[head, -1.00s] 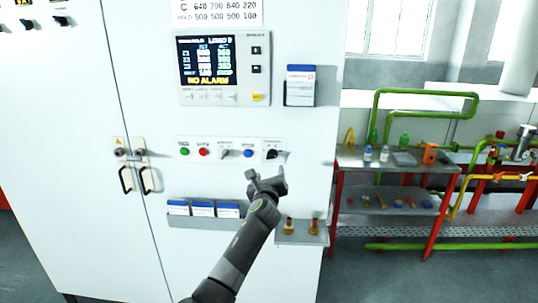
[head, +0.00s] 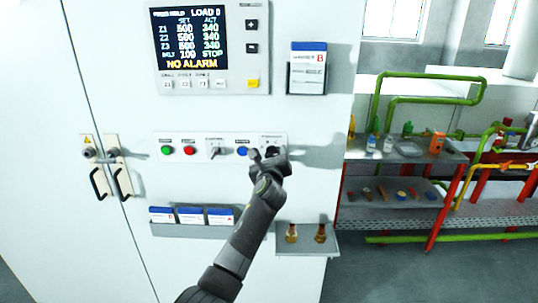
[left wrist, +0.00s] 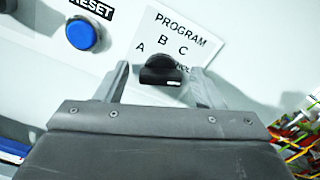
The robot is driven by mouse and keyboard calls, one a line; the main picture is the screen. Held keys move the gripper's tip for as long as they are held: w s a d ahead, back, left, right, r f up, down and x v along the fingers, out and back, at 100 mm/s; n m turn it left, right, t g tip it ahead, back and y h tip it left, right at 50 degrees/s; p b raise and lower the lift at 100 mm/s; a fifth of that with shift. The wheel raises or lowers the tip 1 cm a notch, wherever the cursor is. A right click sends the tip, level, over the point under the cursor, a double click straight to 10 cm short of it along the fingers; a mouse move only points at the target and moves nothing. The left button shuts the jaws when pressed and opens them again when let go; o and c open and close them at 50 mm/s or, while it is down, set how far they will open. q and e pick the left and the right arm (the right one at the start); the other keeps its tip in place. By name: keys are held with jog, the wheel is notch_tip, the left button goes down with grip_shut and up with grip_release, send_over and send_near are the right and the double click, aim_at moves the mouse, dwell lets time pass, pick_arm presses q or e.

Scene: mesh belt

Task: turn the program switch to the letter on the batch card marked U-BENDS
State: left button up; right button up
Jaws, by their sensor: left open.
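The program switch, a black knob (left wrist: 160,70), sits on a white plate (left wrist: 185,35) lettered PROGRAM with A, B and C around it. I cannot tell which letter it points at. My left gripper (head: 268,156) is open at the switch in the head view. In the left wrist view its fingers stand on either side of the knob, apart from it as far as I can see. A blue-topped card with a red B (head: 307,72) hangs right of the display; its heading is too small to read. My right gripper is not in view.
A blue reset button (left wrist: 82,34) is just left of the switch. Several blue-topped cards (head: 190,215) stand in a tray below. A small shelf (head: 306,243) holds two brass parts. A display (head: 193,38) reads NO ALARM. A rack (head: 400,160) stands at right.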

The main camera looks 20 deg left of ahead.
pick_arm(q)
jog(key=shift+s+d+r, duration=0.1)
jog(key=shift+s+r, duration=0.05)
jog(key=shift+s, duration=0.05)
jog(key=shift+c, duration=0.8)
jog(key=c, duration=0.8)
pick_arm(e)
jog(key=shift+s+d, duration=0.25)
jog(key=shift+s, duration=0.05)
